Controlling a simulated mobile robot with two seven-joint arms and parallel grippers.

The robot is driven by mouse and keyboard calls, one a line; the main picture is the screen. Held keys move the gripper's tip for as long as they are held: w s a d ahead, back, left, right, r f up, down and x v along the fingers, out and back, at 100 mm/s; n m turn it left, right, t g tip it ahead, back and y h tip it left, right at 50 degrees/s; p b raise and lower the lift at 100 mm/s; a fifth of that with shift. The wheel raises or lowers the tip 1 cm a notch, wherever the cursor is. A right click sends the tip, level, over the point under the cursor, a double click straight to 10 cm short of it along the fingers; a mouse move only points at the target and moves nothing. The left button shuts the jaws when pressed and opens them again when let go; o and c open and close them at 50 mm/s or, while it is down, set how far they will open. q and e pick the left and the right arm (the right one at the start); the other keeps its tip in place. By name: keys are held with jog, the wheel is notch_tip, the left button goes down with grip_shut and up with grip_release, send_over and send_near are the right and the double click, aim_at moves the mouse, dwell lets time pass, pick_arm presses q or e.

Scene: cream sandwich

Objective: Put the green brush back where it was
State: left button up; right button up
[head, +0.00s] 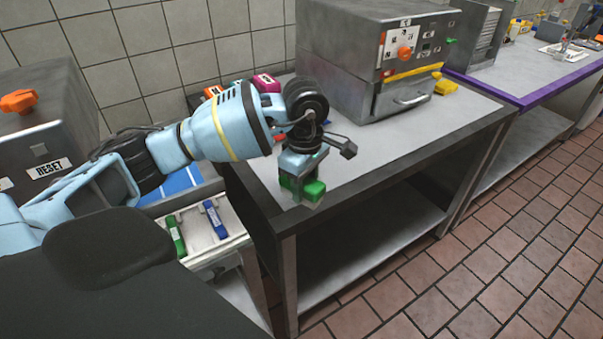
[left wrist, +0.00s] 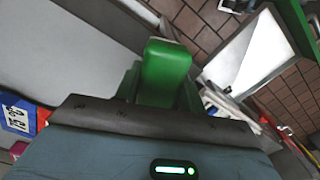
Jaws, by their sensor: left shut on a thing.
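My left gripper (head: 302,185) is over the near-left part of the grey table, pointing down. It is shut on the green brush (head: 315,190), whose green body shows at the fingertips. In the left wrist view the green brush (left wrist: 166,72) stands up in the middle, between the jaws. The brush hangs close to the front edge of the table; I cannot tell whether it touches the top. Its bristles are not clearly visible. My right gripper is not in view.
A grey machine (head: 345,50) with an orange knob stands at the back of the table (head: 385,140). A yellow block (head: 446,86) lies to its right. A white tray (head: 195,222) with a green item (head: 175,236) and a blue item (head: 215,219) is lower left. The table's front right is clear.

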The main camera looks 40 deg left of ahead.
pick_arm(q)
jog(key=w+a, duration=0.1)
jog(key=w, duration=0.1)
jog(key=w+a, duration=0.3)
jog(key=shift+w+a+f, duration=0.35)
jog(key=shift+w+a, duration=0.05)
jog(key=shift+w, duration=0.1)
jog(key=shift+w+a+f, duration=0.1)
jog(key=shift+w+a, duration=0.05)
jog(key=shift+a, duration=0.05)
jog(key=shift+f, duration=1.65)
jog(key=shift+f, duration=0.15)
jog(key=o, duration=1.3)
notch_tip(320, 180, up, 12)
jog(key=shift+r, duration=0.15)
